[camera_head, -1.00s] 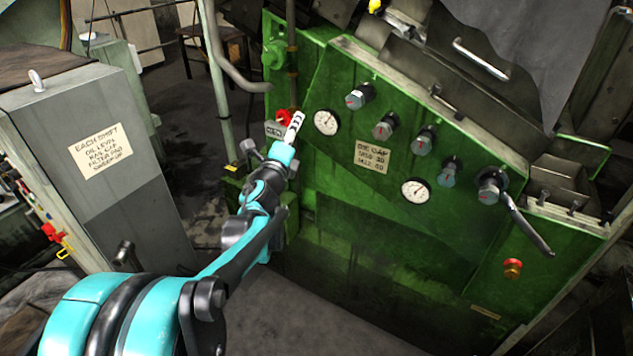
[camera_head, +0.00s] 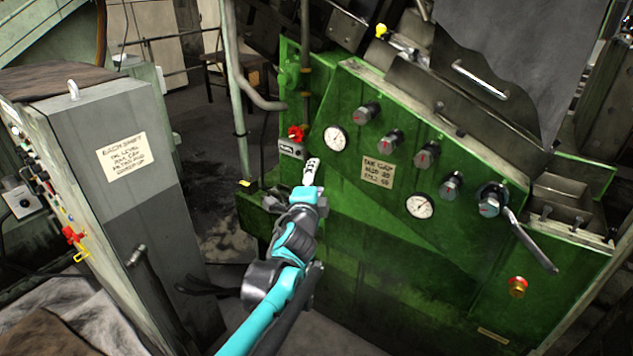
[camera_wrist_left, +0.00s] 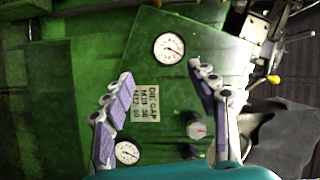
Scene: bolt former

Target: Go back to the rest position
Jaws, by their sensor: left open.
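My left gripper (camera_head: 311,172) is in front of the green machine panel (camera_head: 385,255), just below a red knob (camera_head: 296,132) on a small grey box. In the left wrist view the left gripper (camera_wrist_left: 165,95) has its two fingers spread apart with nothing between them. Past the fingers are a pressure gauge (camera_wrist_left: 169,48), a paper label (camera_wrist_left: 146,103) and a grey knob (camera_wrist_left: 196,125). I cannot tell exactly how far the fingers stand from the panel; no contact shows. My right gripper is not in any view.
A grey cabinet (camera_head: 150,215) with a paper note stands to the left. Open floor (camera_head: 215,240) shows between cabinet and machine.

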